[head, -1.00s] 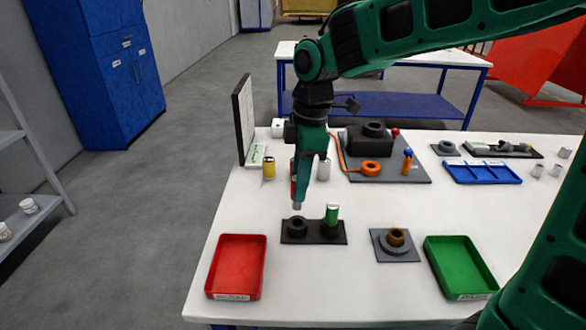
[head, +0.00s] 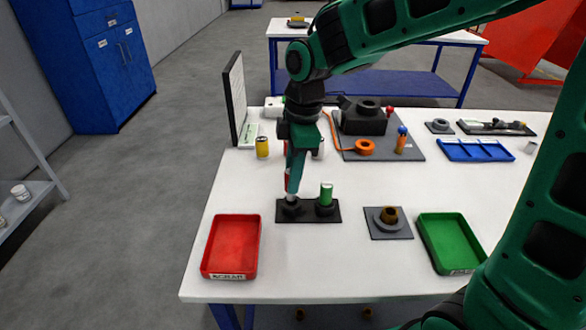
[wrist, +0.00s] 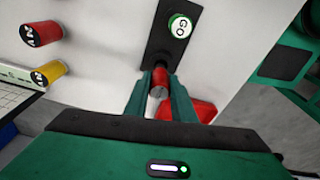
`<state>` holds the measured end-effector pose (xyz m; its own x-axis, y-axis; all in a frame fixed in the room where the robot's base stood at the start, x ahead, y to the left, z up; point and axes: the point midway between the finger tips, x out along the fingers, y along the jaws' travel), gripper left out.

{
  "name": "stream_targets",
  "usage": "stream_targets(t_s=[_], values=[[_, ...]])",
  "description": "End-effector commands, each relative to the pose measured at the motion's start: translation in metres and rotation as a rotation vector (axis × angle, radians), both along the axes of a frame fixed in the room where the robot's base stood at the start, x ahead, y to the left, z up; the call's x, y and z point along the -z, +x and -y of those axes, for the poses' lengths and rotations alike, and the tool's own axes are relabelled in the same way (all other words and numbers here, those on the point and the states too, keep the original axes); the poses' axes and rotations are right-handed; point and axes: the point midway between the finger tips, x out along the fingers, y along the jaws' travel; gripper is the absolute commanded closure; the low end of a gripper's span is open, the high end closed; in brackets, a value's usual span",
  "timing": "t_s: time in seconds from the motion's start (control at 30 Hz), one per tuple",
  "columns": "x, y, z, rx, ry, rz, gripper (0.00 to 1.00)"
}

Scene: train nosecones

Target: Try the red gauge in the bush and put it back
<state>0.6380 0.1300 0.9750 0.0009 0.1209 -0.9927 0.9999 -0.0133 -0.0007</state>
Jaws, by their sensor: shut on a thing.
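My gripper (head: 290,186) is shut on the red gauge (head: 287,182), with its fingers pointing down over the left socket of the black stand (head: 308,216). The gauge's metal lower end is at the socket's mouth; I cannot tell how far in it is. In the wrist view the gauge (wrist: 159,90) shows between the green fingers. The green gauge marked GO (head: 326,194) stands upright in the right socket, and also shows in the wrist view (wrist: 180,27). The bronze bush (head: 389,214) sits in a round holder on a grey plate to the right.
A red tray labelled SCRAP (head: 231,246) is at the front left, and a green tray (head: 447,242) at the front right. A yellow can (head: 262,147) stands behind the stand. A grey board (head: 412,149) with a black block is farther back. White table is clear between them.

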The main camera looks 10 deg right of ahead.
Motion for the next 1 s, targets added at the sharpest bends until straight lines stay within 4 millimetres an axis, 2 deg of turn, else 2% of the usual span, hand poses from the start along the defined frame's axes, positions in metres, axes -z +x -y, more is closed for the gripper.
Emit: stream_targets(t_s=[0.6,1.0], values=[[0.03,0.0,0.0,0.0,0.0,-0.002,1.0],[0.034,0.0,0.0,0.0,0.0,0.0,1.0]])
